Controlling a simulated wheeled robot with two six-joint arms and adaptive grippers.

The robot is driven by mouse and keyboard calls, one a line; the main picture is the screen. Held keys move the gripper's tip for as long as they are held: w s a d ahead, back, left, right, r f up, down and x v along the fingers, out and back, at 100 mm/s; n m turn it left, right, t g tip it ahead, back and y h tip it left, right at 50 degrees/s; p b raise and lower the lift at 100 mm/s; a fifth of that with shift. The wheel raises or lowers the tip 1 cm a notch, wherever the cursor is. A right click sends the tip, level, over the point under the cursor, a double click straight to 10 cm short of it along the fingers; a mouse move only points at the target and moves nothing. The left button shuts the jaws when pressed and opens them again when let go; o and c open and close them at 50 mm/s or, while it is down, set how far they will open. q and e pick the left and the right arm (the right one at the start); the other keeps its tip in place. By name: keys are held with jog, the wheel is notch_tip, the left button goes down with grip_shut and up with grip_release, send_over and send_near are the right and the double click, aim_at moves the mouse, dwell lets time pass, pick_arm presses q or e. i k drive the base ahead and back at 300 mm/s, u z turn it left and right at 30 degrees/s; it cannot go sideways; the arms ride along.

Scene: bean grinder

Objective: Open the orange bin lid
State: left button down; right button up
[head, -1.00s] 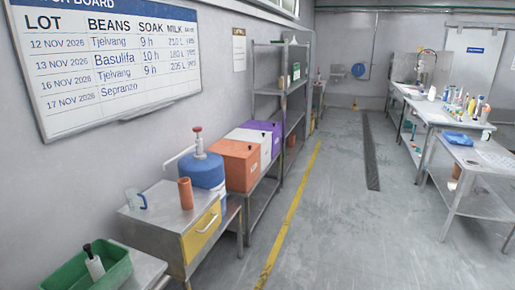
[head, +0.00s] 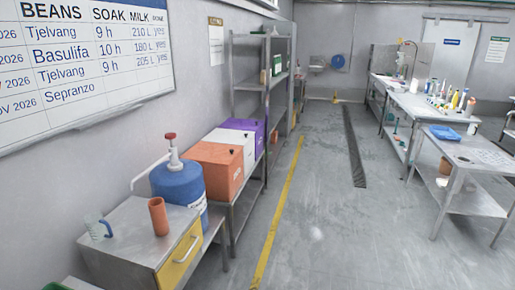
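The orange bin (head: 218,173) stands on a low metal bench along the left wall in the head view. Its lid (head: 213,153) looks closed, with a small dark knob near the right edge. It sits between the blue canister and a white bin. Neither of my grippers shows in this view.
A blue canister (head: 178,184) with a red top stands in front of the orange bin. A white bin (head: 233,142) and a purple bin (head: 245,130) stand behind it. A cabinet (head: 145,236) with a yellow drawer front holds an orange cup (head: 158,215).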

aim_at(218, 153)
jog(key=u, duration=0.05)
jog(key=i, duration=1.55)
jog(key=z, duration=0.75)
jog(key=i, duration=2.05)
jog(key=u, duration=0.85)
